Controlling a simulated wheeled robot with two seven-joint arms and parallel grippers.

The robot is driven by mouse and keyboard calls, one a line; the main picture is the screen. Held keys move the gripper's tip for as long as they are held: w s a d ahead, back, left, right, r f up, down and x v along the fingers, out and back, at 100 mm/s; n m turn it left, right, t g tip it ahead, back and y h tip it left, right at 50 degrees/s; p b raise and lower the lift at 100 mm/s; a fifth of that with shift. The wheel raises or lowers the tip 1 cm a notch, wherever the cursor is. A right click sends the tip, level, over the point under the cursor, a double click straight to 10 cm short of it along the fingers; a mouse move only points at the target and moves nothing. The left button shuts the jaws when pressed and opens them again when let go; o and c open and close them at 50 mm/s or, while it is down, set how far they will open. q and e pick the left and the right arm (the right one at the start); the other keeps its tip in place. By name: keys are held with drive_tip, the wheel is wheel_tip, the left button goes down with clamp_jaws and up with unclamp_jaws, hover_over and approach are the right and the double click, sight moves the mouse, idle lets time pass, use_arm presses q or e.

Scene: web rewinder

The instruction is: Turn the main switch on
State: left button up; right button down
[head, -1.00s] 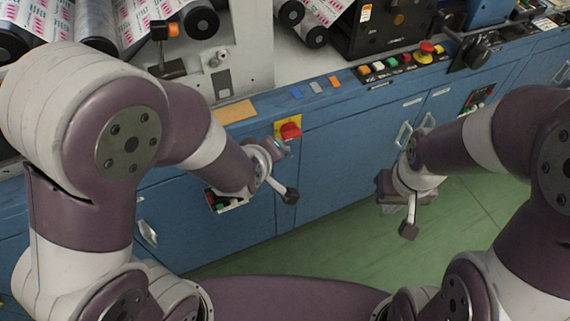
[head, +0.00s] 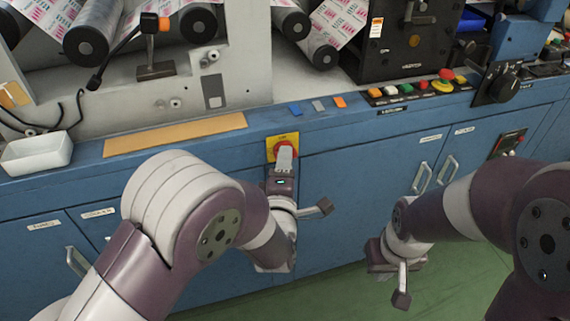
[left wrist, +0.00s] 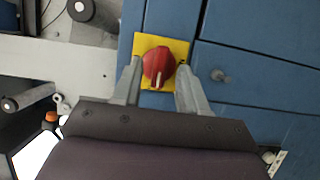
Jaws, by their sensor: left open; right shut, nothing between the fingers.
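The main switch is a red rotary knob on a yellow plate (head: 270,148) on the blue cabinet front. In the left wrist view the red knob (left wrist: 158,67) lies between the fingertips, with a white mark on its lower part. My left gripper (left wrist: 157,72) is open, one finger on each side of the knob; I cannot tell whether they touch it. In the head view my left gripper (head: 284,158) covers much of the knob. My right gripper (head: 376,255) is shut and empty, low in front of the cabinet, away from the switch.
The blue cabinet (head: 345,170) has door handles (head: 421,177) to the right of the switch. A row of coloured buttons (head: 410,88) and a black rotary knob (head: 503,82) sit along its upper ledge. A white tray (head: 36,154) is at the left. Green floor is open below.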

use_arm(q)
drive_tip(key=shift+w, duration=0.45)
clamp_jaws()
